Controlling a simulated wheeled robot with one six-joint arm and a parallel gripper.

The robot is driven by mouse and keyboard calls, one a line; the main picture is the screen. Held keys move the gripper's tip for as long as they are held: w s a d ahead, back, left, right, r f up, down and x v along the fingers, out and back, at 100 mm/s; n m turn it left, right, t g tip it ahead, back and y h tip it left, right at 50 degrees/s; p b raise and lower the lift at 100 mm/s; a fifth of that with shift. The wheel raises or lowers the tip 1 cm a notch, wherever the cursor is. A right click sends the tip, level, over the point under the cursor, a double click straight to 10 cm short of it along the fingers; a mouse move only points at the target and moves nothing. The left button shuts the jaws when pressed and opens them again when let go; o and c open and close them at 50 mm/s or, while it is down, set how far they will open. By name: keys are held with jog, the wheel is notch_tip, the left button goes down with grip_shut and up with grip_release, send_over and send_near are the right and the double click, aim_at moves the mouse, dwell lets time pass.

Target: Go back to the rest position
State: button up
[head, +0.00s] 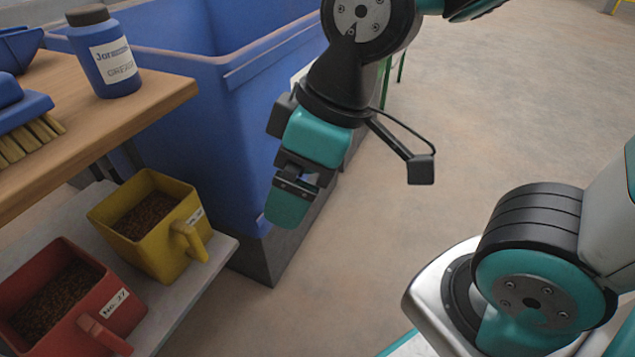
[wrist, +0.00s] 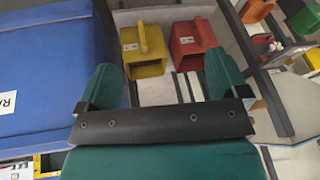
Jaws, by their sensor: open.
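My gripper (head: 287,207) hangs in the air in the head view, in front of the large blue bin and right of the shelf. In the wrist view its two teal fingers (wrist: 162,90) stand wide apart with nothing between them. Past the fingertips in the wrist view are a yellow scoop (wrist: 146,50) and a red scoop (wrist: 192,40). In the head view the gripper is apart from both scoops.
A blue bin (head: 240,130) stands behind my gripper. The yellow scoop (head: 165,240) and red scoop (head: 75,300), both holding brown grains, sit on a low shelf (head: 215,250). A wooden top (head: 150,100) above bears a blue bottle (head: 105,60) and brush (head: 22,115). The right floor is clear.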

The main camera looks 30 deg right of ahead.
jog(key=s, duration=0.1)
jog(key=s+m+g, duration=0.1)
jog(key=s+r+m, duration=0.1)
jog(key=shift+s+d+g, duration=0.15)
jog(key=shift+d+g, duration=0.15)
notch_tip(320, 180, up, 33)
jog(key=p, duration=3.3)
